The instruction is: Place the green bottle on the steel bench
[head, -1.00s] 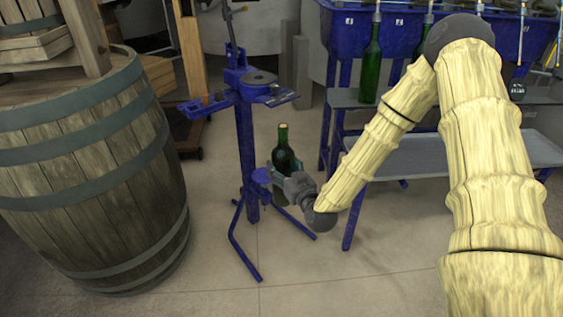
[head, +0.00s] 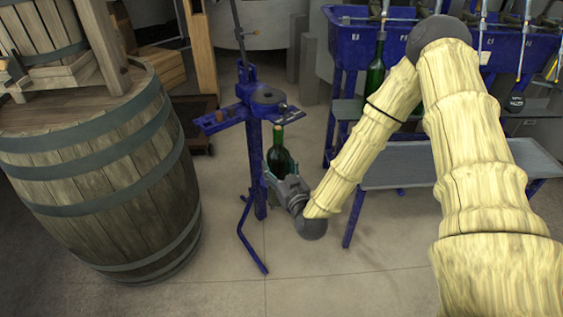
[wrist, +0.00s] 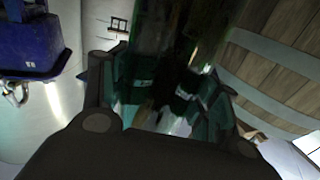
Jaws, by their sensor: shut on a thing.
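The green bottle (head: 280,156) is dark glass with a capped neck and stands about upright in my gripper (head: 277,177). My gripper is shut around its lower body, just right of the blue stand's post in the head view. In the wrist view the bottle (wrist: 180,35) fills the top middle between the fingers (wrist: 165,95); its ends are out of that view. A low grey metal surface, likely the steel bench (head: 405,166), is to the right of the gripper, with its right part behind my arm. The bottle is apart from it.
A blue corking stand (head: 254,150) with splayed legs is close behind the bottle. A large wooden barrel (head: 120,185) stands left. The blue filling machine (head: 350,40), with another green bottle (head: 375,75) under it, is above the grey surface. Floor in front is clear.

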